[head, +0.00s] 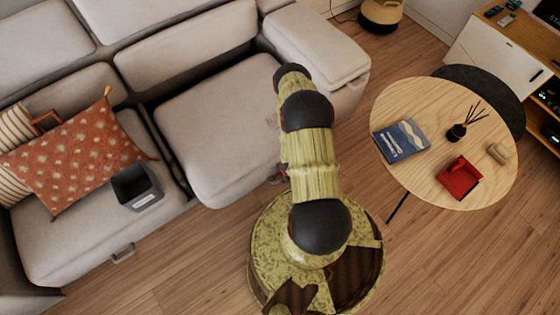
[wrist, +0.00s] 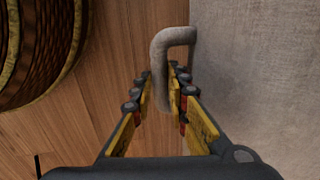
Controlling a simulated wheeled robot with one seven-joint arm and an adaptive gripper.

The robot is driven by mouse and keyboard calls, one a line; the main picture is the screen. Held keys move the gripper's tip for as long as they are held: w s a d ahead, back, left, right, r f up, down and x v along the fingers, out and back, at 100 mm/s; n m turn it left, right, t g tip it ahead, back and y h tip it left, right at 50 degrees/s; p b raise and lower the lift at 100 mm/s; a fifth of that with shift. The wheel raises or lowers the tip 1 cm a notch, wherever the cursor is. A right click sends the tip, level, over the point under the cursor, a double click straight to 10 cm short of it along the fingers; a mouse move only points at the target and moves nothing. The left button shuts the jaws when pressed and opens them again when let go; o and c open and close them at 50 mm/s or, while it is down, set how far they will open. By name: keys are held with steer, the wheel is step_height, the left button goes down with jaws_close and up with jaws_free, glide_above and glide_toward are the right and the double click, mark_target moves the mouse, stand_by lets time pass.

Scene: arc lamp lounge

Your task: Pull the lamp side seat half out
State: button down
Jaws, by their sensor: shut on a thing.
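The lamp side seat (head: 220,125) is the light grey right-hand seat of the sofa in the head view. Its front sits a little forward of the left seat's front, and a dark gap shows along its left side and back. Its grey loop handle (wrist: 172,42) shows in the wrist view beside the seat's fabric front (wrist: 255,70). My gripper (wrist: 163,82) is shut on the handle, one finger on each side. In the head view my arm covers the seat's right part and hides most of the gripper and handle.
The left seat (head: 75,240) bears a dark grey bin (head: 137,186) and an orange cushion (head: 75,155). A round wooden table (head: 430,105) with a book, red tray and diffuser stands to the right. A black and brass round base (head: 381,14) stands behind. Wood floor (head: 175,255) shows in front.

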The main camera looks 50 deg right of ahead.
steer(key=c, duration=1.8)
jaws_free()
steer(key=shift+o, duration=0.4)
step_height(320, 180, up, 12)
steer(key=s, duration=0.2)
steer(key=shift+a+f, duration=0.15)
steer(key=shift+a, duration=0.15)
steer(key=shift+s, duration=0.1)
